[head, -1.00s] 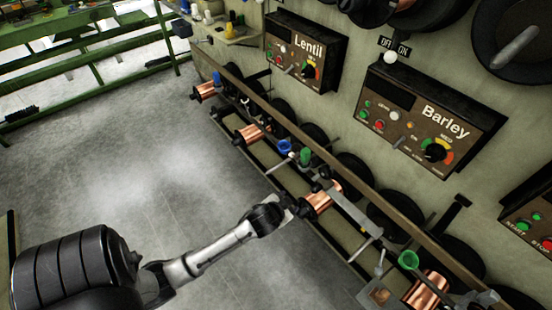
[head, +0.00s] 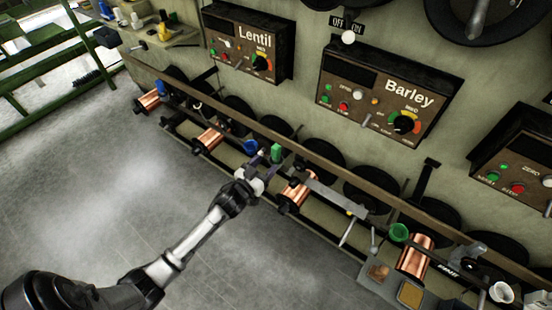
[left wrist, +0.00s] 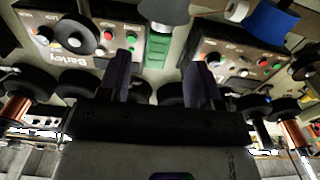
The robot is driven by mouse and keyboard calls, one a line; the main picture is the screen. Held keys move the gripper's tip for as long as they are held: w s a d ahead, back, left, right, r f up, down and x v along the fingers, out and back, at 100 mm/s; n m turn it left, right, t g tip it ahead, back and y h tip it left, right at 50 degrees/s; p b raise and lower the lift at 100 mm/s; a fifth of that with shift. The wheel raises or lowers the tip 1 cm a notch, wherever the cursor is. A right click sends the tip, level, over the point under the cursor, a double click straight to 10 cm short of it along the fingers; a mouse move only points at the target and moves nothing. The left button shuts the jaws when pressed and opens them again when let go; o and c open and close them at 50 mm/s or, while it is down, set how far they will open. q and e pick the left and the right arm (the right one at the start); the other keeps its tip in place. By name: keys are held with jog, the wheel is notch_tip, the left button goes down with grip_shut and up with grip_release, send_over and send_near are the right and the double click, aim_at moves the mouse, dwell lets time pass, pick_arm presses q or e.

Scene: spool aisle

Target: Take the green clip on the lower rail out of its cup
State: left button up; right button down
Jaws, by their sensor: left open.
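The green clip (head: 276,153) stands on the lower rail, to the right of a blue cup (head: 250,147). In the left wrist view the green clip (left wrist: 157,48) shows between the two fingers and beyond them. A grey cone-shaped piece (left wrist: 164,9) adjoins it at the top edge and may be its cup. My left gripper (head: 264,167) is open and empty, just in front of the clip in the head view. Its dark fingers (left wrist: 161,66) stand apart on either side of the clip in the wrist view. I cannot tell whether they touch it. My right gripper is not in view.
Copper spools (head: 296,196) line the lower rail, with dark wheels behind. A green cup (head: 398,232) stands further right. A flat grey bar (head: 328,194) lies right of the clip. The Lentil (head: 250,45) and Barley (head: 382,100) panels hang above. The floor at left is clear.

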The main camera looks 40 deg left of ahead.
aim_at(274, 157)
pick_arm(q)
jog(key=shift+w, duration=1.1)
jog(key=shift+w+a+b, duration=0.15)
jog(key=shift+w+b, duration=0.2)
jog(key=w+b, duration=0.2)
jog(key=w, duration=0.2)
jog(key=shift+w+b, duration=0.25)
jog(key=shift+b, duration=0.1)
jog(key=shift+w, duration=0.4)
jog(key=c, duration=1)
